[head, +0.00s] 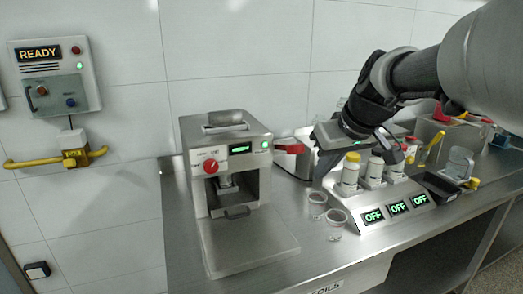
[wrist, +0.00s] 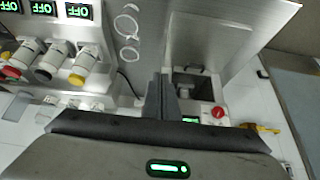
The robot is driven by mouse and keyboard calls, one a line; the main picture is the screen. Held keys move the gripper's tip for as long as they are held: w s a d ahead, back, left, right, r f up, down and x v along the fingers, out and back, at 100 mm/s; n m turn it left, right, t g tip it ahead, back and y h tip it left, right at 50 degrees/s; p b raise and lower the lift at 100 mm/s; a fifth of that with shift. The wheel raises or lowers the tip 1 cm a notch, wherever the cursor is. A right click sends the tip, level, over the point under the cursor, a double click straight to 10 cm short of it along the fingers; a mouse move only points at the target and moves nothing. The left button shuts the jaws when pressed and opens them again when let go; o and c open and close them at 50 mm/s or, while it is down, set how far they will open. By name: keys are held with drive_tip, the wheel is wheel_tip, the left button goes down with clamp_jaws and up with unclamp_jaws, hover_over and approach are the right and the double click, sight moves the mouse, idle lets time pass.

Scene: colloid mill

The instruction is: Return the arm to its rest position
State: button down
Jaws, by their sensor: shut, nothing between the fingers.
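My arm reaches in from the upper right in the head view. My gripper (head: 323,170) hangs over the bench between the mill machine and the bottle stand. In the wrist view my gripper (wrist: 161,78) shows two dark fingers together, with nothing between them. The colloid mill (head: 228,175) stands left of my gripper, with a red knob and a green-lit display. It also shows in the wrist view (wrist: 190,105), right of the fingers. My gripper partly hides what is behind it.
A stand (head: 385,212) with several capped bottles and displays reading OFF is below my arm. Two clear cups (head: 337,222) sit beside it. A dark tray (head: 437,186) is at the right. A wall panel (head: 55,75) reads READY.

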drive_tip(key=s+a+f+m+h, duration=0.1)
drive_tip(key=s+f+m, duration=0.15)
drive_tip(key=s, duration=0.85)
drive_tip(key=s+a+f+m+h, duration=0.15)
drive_tip(key=s+f, duration=0.25)
drive_tip(key=s, duration=0.7)
wheel_tip(320, 180, up, 19)
drive_tip(key=p, duration=1.8)
drive_tip(key=shift+w+f+n+g+y+p, duration=0.2)
drive_tip(key=shift+n+g+y+p, duration=0.1)
drive_tip(key=shift+y, duration=0.05)
